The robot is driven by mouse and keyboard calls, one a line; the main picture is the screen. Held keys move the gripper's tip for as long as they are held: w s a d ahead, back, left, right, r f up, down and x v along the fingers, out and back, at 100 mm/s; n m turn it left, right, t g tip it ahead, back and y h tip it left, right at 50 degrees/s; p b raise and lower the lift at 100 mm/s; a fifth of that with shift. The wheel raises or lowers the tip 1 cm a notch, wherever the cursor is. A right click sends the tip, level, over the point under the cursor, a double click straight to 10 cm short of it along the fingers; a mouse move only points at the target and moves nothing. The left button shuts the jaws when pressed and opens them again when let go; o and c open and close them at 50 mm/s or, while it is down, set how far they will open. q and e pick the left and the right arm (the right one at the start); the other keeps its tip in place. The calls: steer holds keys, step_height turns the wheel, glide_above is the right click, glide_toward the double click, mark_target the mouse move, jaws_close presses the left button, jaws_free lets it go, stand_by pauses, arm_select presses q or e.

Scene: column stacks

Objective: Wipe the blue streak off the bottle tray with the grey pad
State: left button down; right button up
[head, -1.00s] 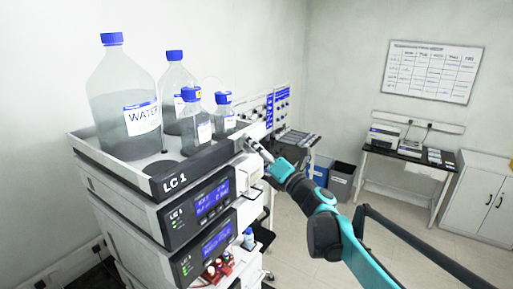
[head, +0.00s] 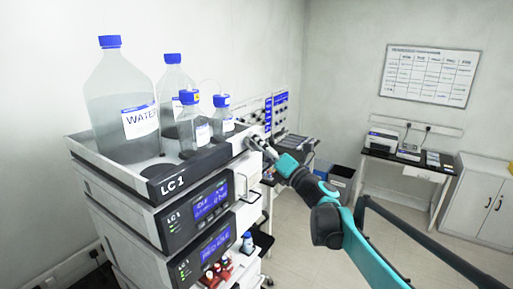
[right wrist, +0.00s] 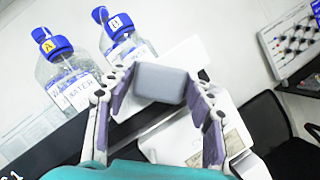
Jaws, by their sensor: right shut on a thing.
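The bottle tray (head: 207,164) sits on top of the instrument stack, with a dark front rim marked LC 1. My right gripper (head: 259,146) is at the tray's right end. In the right wrist view my right gripper (right wrist: 162,86) is shut on the grey pad (right wrist: 161,83), a rounded block between the finger pads. I cannot make out the blue streak; the pad and fingers cover part of the tray's end. Whether the pad touches the tray is unclear. My left gripper is not in view.
Instruments with blue displays (head: 211,200) are stacked below. A black chair-like object (right wrist: 285,140) is at lower right in the wrist view. Floor to the right is open.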

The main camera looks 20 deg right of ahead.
mark_target(247, 144)
steer(key=shift+w+d, duration=0.45)
steer(key=shift+d, duration=0.1)
steer(key=shift+w+d, duration=0.9)
steer(key=shift+d, duration=0.1)
steer(key=shift+s+a, duration=0.1)
steer(key=shift+a, duration=0.05)
steer(key=shift+s+a+b, duration=0.15)
steer(key=shift+s+a, duration=0.5)
steer(key=shift+a, duration=0.2)
steer(key=shift+s+a+b, duration=0.15)
steer(key=shift+s+a, duration=0.5)
steer(key=shift+a, duration=0.2)
steer(key=shift+s+a, duration=0.4)
steer(key=shift+a, duration=0.05)
steer(key=shift+s+a, duration=0.9)
steer(key=shift+a, duration=0.25)
steer(key=shift+d, duration=0.1)
steer(key=shift+w, duration=0.1)
